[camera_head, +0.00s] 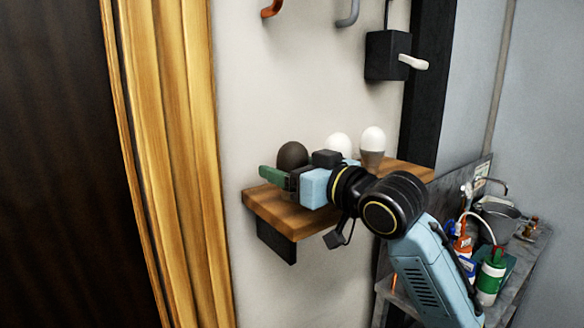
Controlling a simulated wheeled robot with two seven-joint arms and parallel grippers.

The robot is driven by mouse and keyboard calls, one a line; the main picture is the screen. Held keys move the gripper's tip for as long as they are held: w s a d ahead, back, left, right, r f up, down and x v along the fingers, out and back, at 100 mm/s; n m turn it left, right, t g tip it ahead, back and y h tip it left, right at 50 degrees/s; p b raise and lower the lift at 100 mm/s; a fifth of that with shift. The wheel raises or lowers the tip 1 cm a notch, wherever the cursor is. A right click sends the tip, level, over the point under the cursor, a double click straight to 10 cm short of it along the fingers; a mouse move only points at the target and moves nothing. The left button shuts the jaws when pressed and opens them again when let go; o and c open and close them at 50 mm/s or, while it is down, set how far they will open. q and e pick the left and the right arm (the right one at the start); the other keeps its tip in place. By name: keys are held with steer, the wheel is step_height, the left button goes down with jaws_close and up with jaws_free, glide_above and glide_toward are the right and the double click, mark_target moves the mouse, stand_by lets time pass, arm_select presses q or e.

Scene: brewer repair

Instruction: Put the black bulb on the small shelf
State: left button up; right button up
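The black bulb (292,155) is at the left part of the small wooden shelf (270,207) on the wall, its rounded top up. Its lower part is hidden behind my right gripper (277,178). My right gripper reaches in from the right, low over the shelf, with a green fingertip pointing left in front of the bulb. I cannot tell whether its fingers are closed around the bulb's base or only beside it, nor whether the bulb rests on the board. My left gripper is not in view.
A white bulb (339,144) and another white bulb (373,140) stand on the shelf right of the black one. A black box with a pale lever (388,55) is on the wall above. A cluttered metal cart (526,262) with bottles is at lower right. Wooden trim (170,160) borders the left.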

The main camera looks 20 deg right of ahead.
steer(key=shift+r, duration=0.15)
steer(key=b+v, duration=0.1)
steer(key=v, duration=1.1)
